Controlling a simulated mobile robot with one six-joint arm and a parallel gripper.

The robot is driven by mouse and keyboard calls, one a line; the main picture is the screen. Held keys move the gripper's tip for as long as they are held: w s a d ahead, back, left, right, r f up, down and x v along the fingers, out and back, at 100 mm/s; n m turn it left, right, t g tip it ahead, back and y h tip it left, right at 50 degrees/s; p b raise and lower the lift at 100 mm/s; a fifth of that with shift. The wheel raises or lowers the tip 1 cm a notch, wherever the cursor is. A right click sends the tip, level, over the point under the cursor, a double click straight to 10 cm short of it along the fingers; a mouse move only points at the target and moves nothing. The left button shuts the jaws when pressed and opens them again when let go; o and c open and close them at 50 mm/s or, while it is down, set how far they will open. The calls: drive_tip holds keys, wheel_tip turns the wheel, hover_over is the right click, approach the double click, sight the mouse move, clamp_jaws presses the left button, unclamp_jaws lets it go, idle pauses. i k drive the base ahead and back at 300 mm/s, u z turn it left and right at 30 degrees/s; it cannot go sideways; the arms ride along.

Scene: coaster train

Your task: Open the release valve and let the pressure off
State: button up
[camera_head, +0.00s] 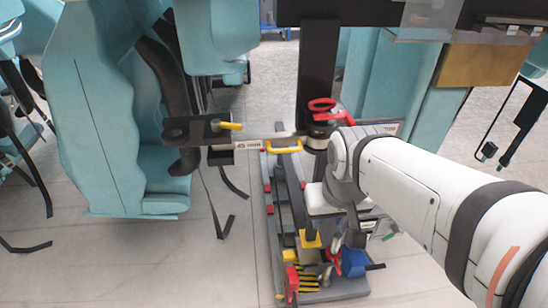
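A red ring-shaped handle (321,104) with a red lever part (340,118) beside it sits on a dark round fitting just beyond the end of my arm. I cannot tell for certain that this is the release valve. A small yellow lever (230,126) sticks out of a dark bracket (195,130) on the seat at left, above a labelled bar. My white arm reaches in from the lower right, and its wrist bends down in front of the dark post. The fingers of my gripper are not clear against the clutter below the wrist, so their opening and any contact are hidden.
A dark vertical post (318,60) rises behind the red handle. Teal seats (105,110) with hanging straps flank the left. Grey floor (150,260) is open at lower left.

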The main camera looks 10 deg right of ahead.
sight(396, 232)
drive_tip(key=z, duration=1.2)
drive_tip(key=k, duration=0.5)
drive_tip(key=u, duration=1)
drive_tip(key=i, duration=0.1)
drive_tip(key=u, duration=0.05)
